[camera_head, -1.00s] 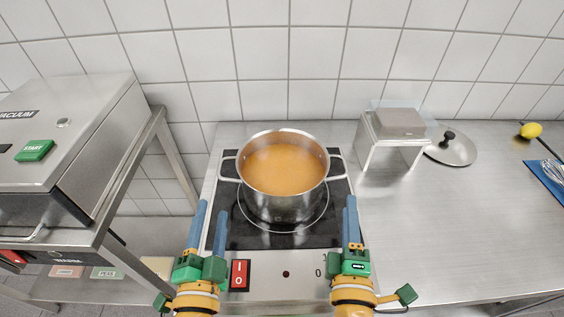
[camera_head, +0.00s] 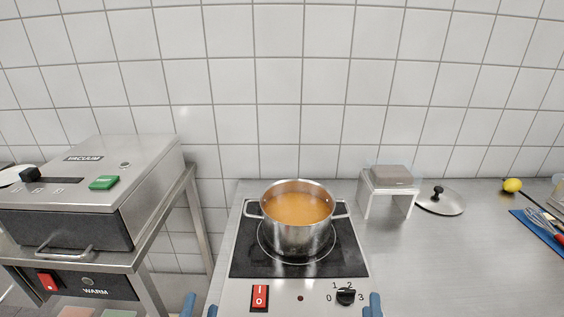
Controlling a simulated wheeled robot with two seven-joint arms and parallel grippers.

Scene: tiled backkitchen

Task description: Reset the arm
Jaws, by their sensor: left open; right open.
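Only the blue fingertips of my two grippers show, at the bottom edge of the head view. My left gripper (camera_head: 200,309) is at the left front corner of the cooker, and its fingers stand apart with nothing between them. One blue fingertip of my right gripper (camera_head: 373,306) shows at the right front of the cooker. The rest of both arms is out of the picture. A steel pot (camera_head: 297,238) of orange soup (camera_head: 297,208) stands on the black hob (camera_head: 247,262), behind both grippers and apart from them.
A red switch (camera_head: 260,297) and a black knob (camera_head: 346,296) are on the cooker front. A vacuum machine (camera_head: 75,200) stands left. A small white stand (camera_head: 381,193), a glass lid (camera_head: 441,200), a lemon (camera_head: 512,185) and a blue mat with a whisk (camera_head: 543,228) are right. The right counter front is clear.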

